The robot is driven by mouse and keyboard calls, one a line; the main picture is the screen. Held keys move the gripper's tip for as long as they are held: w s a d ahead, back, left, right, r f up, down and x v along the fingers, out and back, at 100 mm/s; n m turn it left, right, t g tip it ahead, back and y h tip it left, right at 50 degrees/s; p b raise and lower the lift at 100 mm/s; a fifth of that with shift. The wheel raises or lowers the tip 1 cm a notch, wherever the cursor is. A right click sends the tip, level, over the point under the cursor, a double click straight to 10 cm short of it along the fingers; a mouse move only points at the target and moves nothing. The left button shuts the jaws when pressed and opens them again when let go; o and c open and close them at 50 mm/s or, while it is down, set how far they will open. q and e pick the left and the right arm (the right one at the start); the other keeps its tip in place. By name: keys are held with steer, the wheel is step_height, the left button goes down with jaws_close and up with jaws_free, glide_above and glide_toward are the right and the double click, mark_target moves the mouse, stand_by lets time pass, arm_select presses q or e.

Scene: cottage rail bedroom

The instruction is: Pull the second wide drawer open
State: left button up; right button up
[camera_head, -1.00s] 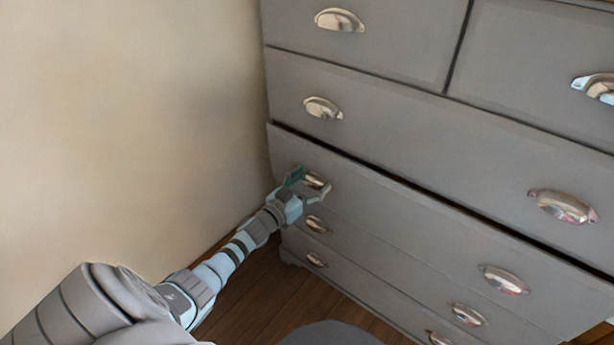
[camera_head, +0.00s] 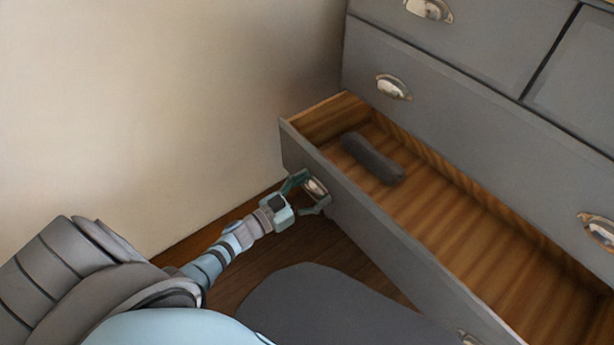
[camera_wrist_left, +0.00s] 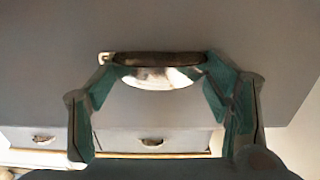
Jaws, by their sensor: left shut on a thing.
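The second wide drawer (camera_head: 372,222) of the grey dresser stands well open, its wooden inside in view. My left gripper (camera_head: 316,193) is at the drawer's left cup handle (camera_head: 315,187), shut on it. In the left wrist view the green fingers of the left gripper (camera_wrist_left: 160,82) sit at the two ends of the metal handle (camera_wrist_left: 160,76). The drawer's right handle (camera_head: 468,338) shows only in part at the bottom edge. My right gripper is not in view.
A dark grey rolled item (camera_head: 372,158) lies inside the drawer. The wide drawer above (camera_head: 470,130) is closed. A beige wall (camera_head: 150,100) stands to the left. Wooden floor (camera_head: 330,250) shows below the open drawer. In the left wrist view, lower handles (camera_wrist_left: 152,142) show beneath.

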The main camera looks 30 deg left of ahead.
arm_select(q)
steer(key=shift+s+a, duration=0.1)
steer(key=shift+s, duration=0.35)
steer(key=o, duration=1.5)
steer(key=shift+c, duration=0.2)
steer(key=shift+a, duration=0.1)
steer(key=v, duration=1.1)
steer(key=shift+s, duration=0.4)
steer(key=shift+a, duration=0.15)
